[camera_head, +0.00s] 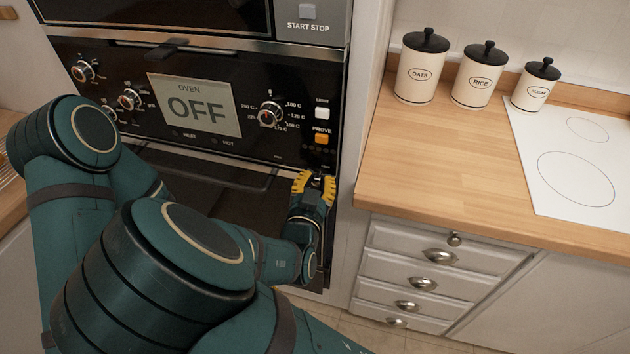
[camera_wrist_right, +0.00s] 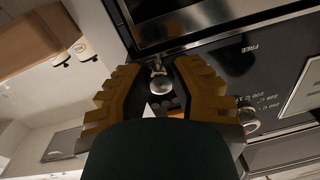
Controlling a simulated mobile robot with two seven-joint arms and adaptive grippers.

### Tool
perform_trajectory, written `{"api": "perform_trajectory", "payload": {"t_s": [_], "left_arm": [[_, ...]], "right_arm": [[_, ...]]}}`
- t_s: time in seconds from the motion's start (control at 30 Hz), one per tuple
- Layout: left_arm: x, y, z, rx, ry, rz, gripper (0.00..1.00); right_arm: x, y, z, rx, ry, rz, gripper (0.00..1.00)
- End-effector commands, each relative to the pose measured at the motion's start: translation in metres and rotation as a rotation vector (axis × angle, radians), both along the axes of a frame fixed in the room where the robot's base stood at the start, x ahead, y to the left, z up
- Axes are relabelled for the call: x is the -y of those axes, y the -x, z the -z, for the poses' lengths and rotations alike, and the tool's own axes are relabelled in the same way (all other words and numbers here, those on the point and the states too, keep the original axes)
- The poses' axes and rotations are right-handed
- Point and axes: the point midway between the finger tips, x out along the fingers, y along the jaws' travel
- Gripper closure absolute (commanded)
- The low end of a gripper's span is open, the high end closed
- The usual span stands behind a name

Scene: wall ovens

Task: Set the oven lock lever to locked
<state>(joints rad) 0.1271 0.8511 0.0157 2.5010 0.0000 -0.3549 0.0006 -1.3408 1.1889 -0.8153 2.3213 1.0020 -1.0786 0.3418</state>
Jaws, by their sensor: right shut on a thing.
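The oven lock lever (camera_wrist_right: 157,69) is a small metal lever with a rounded end, on the black oven front between my right gripper's fingers in the right wrist view. My right gripper (camera_head: 316,181) has yellow ridged fingers and is shut on the lever at the lower right of the oven panel. In the right wrist view the same gripper (camera_wrist_right: 159,76) has a finger on each side of the lever. The word FREE (camera_wrist_right: 251,48) is printed on the panel near it. In the head view the fingers hide most of the lever. My left gripper is not in view.
The oven panel (camera_head: 135,68) has several knobs, a display (camera_head: 195,105) reading OFF, a white light button (camera_head: 322,113) and an orange prove button (camera_head: 321,139). A wooden counter (camera_head: 440,165) with canisters and white drawers (camera_head: 420,262) stand to the right.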

Motion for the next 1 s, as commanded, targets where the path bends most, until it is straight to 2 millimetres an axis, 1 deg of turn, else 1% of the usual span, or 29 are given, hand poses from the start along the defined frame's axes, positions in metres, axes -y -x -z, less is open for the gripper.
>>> {"api": "perform_trajectory", "payload": {"t_s": [0.4, 0.43, 0.47, 0.5, 0.53, 0.83, 0.93, 1.0], "left_arm": [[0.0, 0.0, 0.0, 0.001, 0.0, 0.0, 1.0], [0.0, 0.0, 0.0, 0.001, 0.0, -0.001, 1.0], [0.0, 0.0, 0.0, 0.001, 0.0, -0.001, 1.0], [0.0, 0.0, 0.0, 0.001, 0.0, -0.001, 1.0], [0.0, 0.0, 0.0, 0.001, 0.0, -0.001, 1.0], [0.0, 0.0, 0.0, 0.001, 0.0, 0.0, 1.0], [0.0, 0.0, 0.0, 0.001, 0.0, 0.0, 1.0], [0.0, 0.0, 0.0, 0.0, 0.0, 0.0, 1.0]], "right_arm": [[0.004, 0.0, -0.001, 0.002, 0.0, 0.009, 1.0], [0.004, 0.0, -0.001, 0.002, 0.0, 0.009, 0.69], [0.004, 0.0, -0.001, 0.002, 0.0, 0.009, 0.59], [0.003, 0.0, -0.001, 0.002, 0.0, 0.008, 0.45], [0.003, 0.0, -0.001, 0.001, 0.0, 0.007, 0.44], [0.001, 0.001, 0.0, 0.001, -0.001, 0.002, 0.44], [-0.002, 0.008, 0.0, 0.0, -0.001, 0.002, 0.44], [-0.005, 0.017, 0.0, 0.0, -0.001, 0.0, 0.44]]}}
